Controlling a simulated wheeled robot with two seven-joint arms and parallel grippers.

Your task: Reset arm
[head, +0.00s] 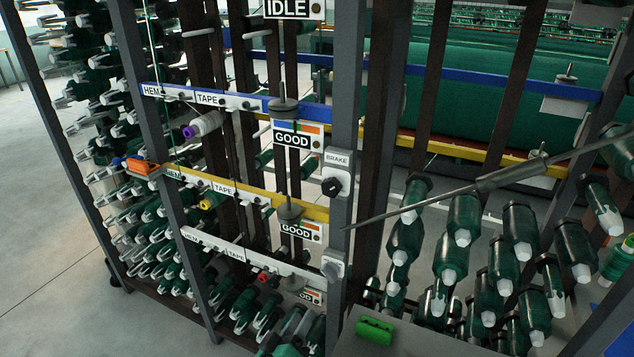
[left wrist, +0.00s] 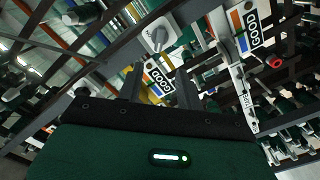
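My left gripper (head: 300,325) shows low in the head view, near the bottom edge, in front of the lower bobbins. In the left wrist view its two dark fingers (left wrist: 160,88) stand apart with nothing between them, above the green gripper body. A GOOD sign (left wrist: 158,80) shows behind the gap between the fingers. A BRAKE box with a dark knob (head: 331,186) is on the grey post, up from the gripper. A second knob box (head: 332,266) sits lower on that post. My right gripper is not in view.
Racks of green bobbins (head: 150,220) stand at left, more bobbins (head: 462,235) at right. A long grey rod (head: 510,174) crosses the right side. A grey surface (head: 425,342) with a green block (head: 375,328) is at bottom centre. Open floor (head: 50,250) lies at left.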

